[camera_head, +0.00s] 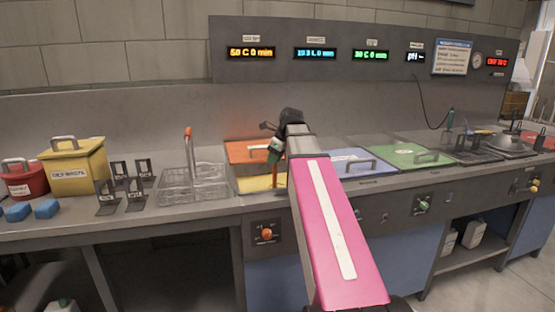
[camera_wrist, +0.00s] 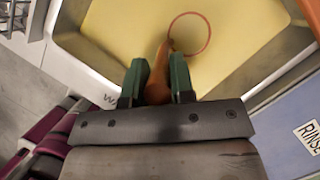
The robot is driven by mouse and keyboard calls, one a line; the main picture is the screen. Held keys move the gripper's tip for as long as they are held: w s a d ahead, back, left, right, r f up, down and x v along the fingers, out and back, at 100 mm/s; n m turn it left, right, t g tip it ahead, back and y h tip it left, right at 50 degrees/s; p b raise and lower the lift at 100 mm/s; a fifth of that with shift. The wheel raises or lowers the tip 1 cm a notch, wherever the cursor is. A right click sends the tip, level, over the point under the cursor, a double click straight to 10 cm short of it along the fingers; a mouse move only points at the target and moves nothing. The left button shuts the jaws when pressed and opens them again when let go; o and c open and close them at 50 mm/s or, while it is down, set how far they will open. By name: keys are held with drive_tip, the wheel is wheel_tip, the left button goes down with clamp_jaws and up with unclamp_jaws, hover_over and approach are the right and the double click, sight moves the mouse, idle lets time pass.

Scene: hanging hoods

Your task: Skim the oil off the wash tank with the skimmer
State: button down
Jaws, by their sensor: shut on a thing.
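The wash tank (camera_wrist: 72,45) is open, and a yellow layer of oil (camera_wrist: 115,25) covers the surface inside it. The oil also shows in the head view (camera_head: 251,184). My gripper (camera_wrist: 159,62) has green fingers shut on the orange handle of the skimmer (camera_wrist: 159,82). The skimmer's thin reddish ring (camera_wrist: 209,32) is over the yellow surface, toward the right of the tank opening. I cannot tell whether the ring touches the oil. In the head view my gripper (camera_head: 274,152) is above the tank, and my arm hides the tank's right side.
An orange lid (camera_head: 250,151) stands behind the tank opening. A blue rinse lid (camera_head: 345,158) and green lid (camera_head: 408,155) lie to the right. A wire basket (camera_head: 190,185) with an upright orange-topped handle, black racks (camera_head: 125,190) and a yellow waste bin (camera_head: 75,170) stand left.

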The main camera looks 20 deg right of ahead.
wheel_tip(320, 180, up, 14)
drive_tip(key=shift+f, duration=0.15)
idle(1.2)
idle(1.0)
